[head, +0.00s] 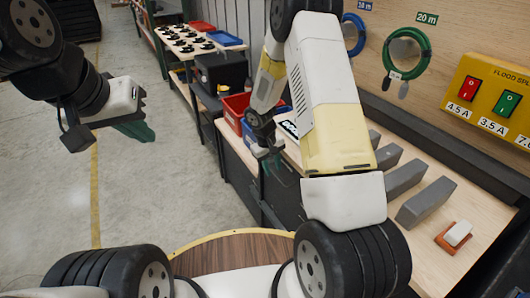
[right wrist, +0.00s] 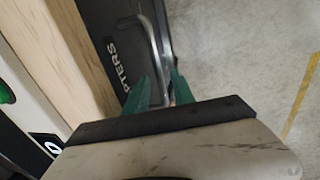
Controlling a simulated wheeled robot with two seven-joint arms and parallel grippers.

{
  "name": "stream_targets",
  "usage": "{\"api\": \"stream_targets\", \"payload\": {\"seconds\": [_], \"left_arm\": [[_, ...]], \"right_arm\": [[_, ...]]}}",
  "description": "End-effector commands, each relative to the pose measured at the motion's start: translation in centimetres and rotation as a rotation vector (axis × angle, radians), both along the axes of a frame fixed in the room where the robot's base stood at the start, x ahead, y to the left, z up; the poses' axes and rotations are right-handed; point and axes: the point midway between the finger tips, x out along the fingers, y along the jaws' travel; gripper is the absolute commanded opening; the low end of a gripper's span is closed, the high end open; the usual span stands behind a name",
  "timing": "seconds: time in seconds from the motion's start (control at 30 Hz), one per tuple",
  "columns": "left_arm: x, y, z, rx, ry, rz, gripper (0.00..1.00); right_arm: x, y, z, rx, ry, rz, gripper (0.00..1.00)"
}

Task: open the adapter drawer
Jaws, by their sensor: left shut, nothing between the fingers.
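The adapter drawer (right wrist: 105,45) has a dark front with the letters "PTERS" readable in the right wrist view. A silver bar handle (right wrist: 152,45) stands out from it. My right gripper (right wrist: 160,90) is at the handle, with green fingers apart on either side of the bar's near part; I cannot tell whether either finger touches it. In the head view my right gripper (head: 268,152) is beside the dark bench front, and the handle is not clear there. The drawer looks closed. My left gripper (head: 138,130) is shut and empty over the floor, far from the drawer.
A yellow switch box (head: 495,100) is on the wall. The floor (head: 165,185) left of the bench is clear.

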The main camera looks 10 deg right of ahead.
Motion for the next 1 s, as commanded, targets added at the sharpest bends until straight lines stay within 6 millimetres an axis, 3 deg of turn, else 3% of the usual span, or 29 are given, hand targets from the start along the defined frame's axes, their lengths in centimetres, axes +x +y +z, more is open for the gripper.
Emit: {"api": "stream_targets", "payload": {"seconds": [0.03,0.13,1.0], "left_arm": [[0.0,0.0,0.0,0.0,0.0,0.0,0.0],[0.0,0.0,0.0,0.0,0.0,0.0,0.0],[0.0,0.0,0.0,0.0,0.0,0.0,0.0]], "right_arm": [[-0.01,0.01,0.01,0.0,0.0,0.0,0.19],[-0.01,0.01,0.02,0.0,0.0,0.0,0.0],[-0.02,-0.01,0.06,0.0,0.001,0.0,0.0]]}}
